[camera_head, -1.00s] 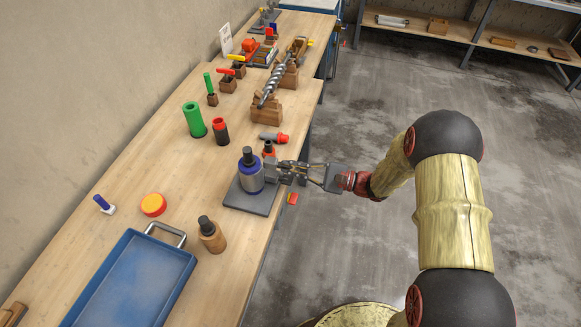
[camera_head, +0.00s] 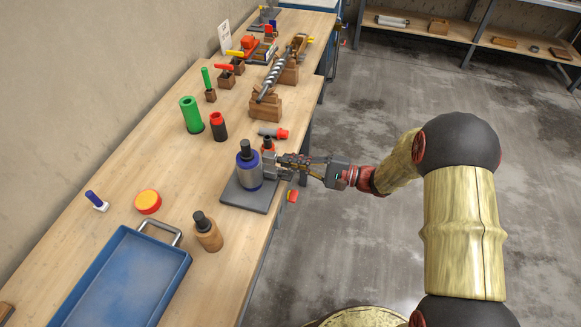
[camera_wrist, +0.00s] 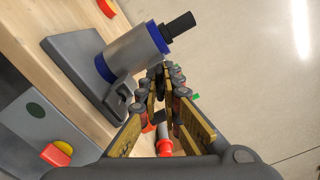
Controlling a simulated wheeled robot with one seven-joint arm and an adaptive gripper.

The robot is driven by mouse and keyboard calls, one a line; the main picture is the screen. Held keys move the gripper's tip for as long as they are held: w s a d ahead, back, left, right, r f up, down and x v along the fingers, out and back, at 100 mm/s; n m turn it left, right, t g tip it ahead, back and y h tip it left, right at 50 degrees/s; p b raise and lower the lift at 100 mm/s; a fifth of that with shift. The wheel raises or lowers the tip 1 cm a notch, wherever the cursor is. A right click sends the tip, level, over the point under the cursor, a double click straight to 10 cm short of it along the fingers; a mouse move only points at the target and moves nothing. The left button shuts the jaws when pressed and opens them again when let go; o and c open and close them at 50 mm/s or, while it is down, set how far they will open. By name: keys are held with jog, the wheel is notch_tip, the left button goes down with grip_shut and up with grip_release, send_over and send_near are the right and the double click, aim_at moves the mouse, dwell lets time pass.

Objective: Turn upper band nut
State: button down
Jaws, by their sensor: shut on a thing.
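A grey cylinder with blue bands and a black top (camera_head: 248,172) stands upright on a dark square base plate (camera_head: 247,199) at the bench's right edge. In the wrist view the cylinder (camera_wrist: 134,54) shows its blue upper band (camera_wrist: 158,37) at the black-neck end. My gripper (camera_head: 276,164) reaches in from the right beside the cylinder. In the wrist view my gripper (camera_wrist: 160,72) has its fingertips together at a small dark part beside the upper band, which looks like the band nut. The fingers mostly hide that part.
A blue tray (camera_head: 177,263) and a wooden bottle with a dark cap (camera_head: 208,232) stand nearer on the bench. A red and grey tool (camera_head: 272,132) lies behind the cylinder. A green cylinder (camera_head: 191,115) stands farther left. Open floor lies right of the bench.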

jog(key=n+b, duration=0.3)
jog(key=b, duration=0.1)
jog(key=shift+f+n, duration=0.2)
jog(key=shift+n, duration=0.2)
jog(key=shift+n+b, duration=0.6)
jog(key=shift+b, duration=0.2)
jog(key=shift+r+n, duration=0.15)
jog(key=shift+n, duration=0.15)
jog(key=c, duration=2)
grip_release()
jog(key=v, duration=1.2)
